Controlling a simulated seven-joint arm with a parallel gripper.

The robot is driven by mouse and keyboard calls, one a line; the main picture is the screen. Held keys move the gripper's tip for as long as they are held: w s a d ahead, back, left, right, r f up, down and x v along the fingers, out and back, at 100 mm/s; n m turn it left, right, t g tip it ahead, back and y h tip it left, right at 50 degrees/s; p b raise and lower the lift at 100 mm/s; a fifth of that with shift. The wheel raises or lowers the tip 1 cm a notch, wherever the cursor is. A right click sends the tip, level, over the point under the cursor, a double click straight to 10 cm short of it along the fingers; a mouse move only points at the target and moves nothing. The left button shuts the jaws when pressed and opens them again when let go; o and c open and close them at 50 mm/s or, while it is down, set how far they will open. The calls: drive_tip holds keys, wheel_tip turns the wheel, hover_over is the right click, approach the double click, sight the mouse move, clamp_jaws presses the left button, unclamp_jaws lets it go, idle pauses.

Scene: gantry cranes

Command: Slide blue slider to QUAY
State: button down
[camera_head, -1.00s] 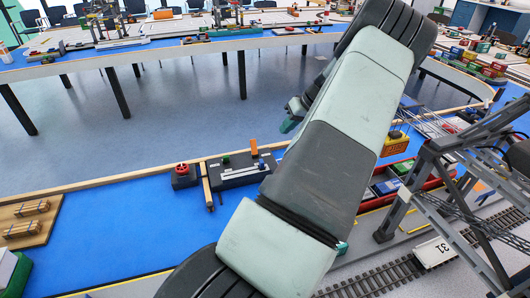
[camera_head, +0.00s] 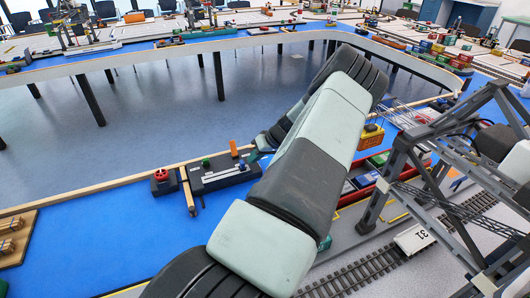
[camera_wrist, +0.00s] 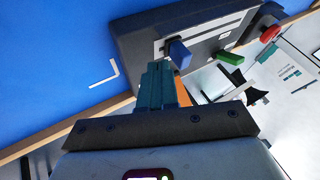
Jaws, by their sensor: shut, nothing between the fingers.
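The dark control box (camera_head: 222,176) stands on the blue surface. The blue slider (camera_wrist: 179,53) sits in a pale slot on the box in the wrist view; its small blue top also shows in the head view (camera_head: 242,165). My gripper (camera_wrist: 157,66) has teal fingers shut together, with nothing between them. The fingertips are right beside the blue slider; I cannot tell whether they touch it. In the head view the fingertips (camera_head: 253,156) are by the right end of the box, partly hidden by my arm. I cannot read a QUAY label.
A green knob (camera_wrist: 230,58) and a red button (camera_wrist: 270,33) lie beyond the slider. An orange piece (camera_head: 234,148) stands at the box's back edge, close to my fingers. A wooden rail (camera_head: 100,196) runs along the edge.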

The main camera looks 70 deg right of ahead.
drive_tip(key=shift+w+a, duration=0.4)
drive_tip(key=shift+w, duration=0.05)
